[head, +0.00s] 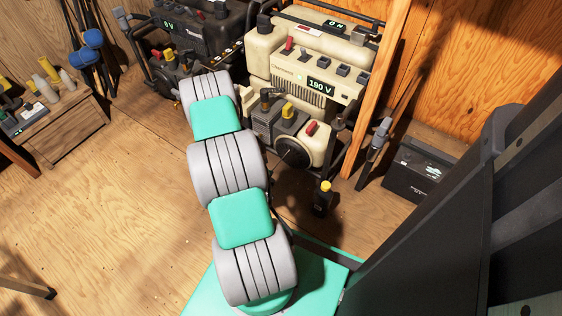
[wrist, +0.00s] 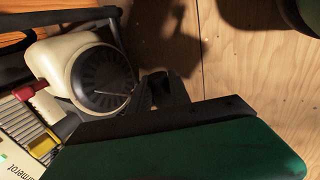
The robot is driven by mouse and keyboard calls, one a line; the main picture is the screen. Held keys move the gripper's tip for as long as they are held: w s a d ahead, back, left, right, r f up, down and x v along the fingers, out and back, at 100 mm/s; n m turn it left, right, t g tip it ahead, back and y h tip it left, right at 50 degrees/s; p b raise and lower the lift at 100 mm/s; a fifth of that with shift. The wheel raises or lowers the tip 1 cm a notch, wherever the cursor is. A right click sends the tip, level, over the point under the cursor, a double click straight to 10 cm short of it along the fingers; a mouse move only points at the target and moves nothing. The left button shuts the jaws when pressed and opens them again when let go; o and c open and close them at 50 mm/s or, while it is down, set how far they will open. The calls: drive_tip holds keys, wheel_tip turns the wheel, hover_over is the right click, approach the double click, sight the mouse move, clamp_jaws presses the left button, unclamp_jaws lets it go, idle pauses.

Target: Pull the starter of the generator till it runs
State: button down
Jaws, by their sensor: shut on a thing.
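The cream generator (head: 318,55) stands at the back, with a lit display (head: 321,87) that appears to read 180 V and a small panel (head: 335,24) that appears to read ON. Its round dark starter cover (head: 291,152) faces my arm; it also shows in the wrist view (wrist: 100,75). A thin cord (wrist: 115,93) runs from the cover towards my gripper (wrist: 163,88). The dark fingers are shut on the starter handle, which they mostly hide, a little off the cover. In the head view my arm hides the gripper.
A dark generator (head: 205,28) showing 0 V stands to the left. A wooden post (head: 377,85) and a black battery box (head: 418,168) are on the right. A low wooden crate (head: 65,130) with small items stands at far left. The wooden floor (head: 120,220) between is clear.

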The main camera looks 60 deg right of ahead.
drive_tip(key=s+d+b, duration=0.2)
drive_tip(key=d+b, duration=0.1)
drive_tip(key=d, duration=0.9)
drive_tip(key=shift+s, duration=0.25)
drive_tip(key=c, duration=1.4)
unclamp_jaws()
drive_tip(key=shift+c, duration=0.2)
drive_tip(key=o, duration=0.3)
drive_tip(key=shift+w, duration=0.2)
drive_tip(key=shift+r, duration=0.15)
